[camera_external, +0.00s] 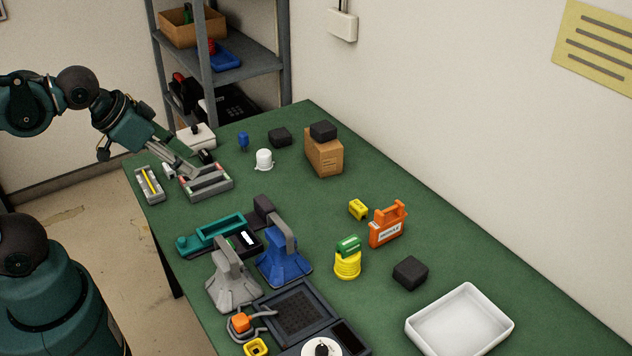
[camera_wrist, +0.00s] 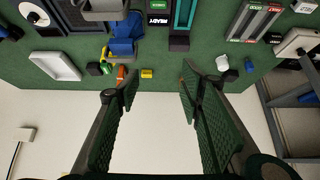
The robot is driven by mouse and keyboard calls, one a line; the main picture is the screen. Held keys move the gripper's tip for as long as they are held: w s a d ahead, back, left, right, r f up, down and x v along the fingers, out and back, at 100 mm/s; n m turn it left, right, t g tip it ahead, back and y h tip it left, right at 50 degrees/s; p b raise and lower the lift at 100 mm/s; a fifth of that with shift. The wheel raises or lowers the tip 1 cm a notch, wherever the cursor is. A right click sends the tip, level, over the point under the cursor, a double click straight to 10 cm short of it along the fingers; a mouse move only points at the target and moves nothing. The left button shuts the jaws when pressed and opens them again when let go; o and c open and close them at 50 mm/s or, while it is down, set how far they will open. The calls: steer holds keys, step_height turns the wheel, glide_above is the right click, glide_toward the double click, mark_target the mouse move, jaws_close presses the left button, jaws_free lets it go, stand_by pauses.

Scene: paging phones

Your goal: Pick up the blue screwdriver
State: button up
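A small blue upright piece (camera_external: 243,140) stands near the table's far left end; it may be the screwdriver, but it is too small to be sure. It also shows in the wrist view (camera_wrist: 248,64), right of my fingers. No other clear screwdriver shape shows. My gripper (camera_external: 200,168) is above the far left part of the table, over the grey two-slot holder (camera_external: 208,185), left of and apart from the blue piece. In the wrist view my gripper (camera_wrist: 158,90) has its fingers wide apart with nothing between them.
A white cup-like piece (camera_external: 264,159) stands close to the blue piece. A black block (camera_external: 280,137) and a cardboard box (camera_external: 324,153) are right of it. Grey and blue phone-like stands (camera_external: 284,258) fill the nearer table. Shelves (camera_external: 235,66) rise behind the far end.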

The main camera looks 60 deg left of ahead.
steer(key=shift+w+r, duration=0.1)
steer(key=w+a+r+m+g, duration=0.2)
steer(key=w+a+r+m, duration=0.15)
steer(key=w+a, duration=0.65)
steer(key=m+g+p, duration=0.3)
steer(key=m+g, duration=0.2)
steer(key=m, duration=0.7)
glide_above(243, 132)
steer(key=f, duration=2.2)
steer(key=shift+d+f, duration=0.3)
steer(key=shift+d, duration=0.05)
steer(key=shift+a+f, duration=0.35)
steer(key=shift+f, duration=0.05)
steer(key=shift+f, duration=0.1)
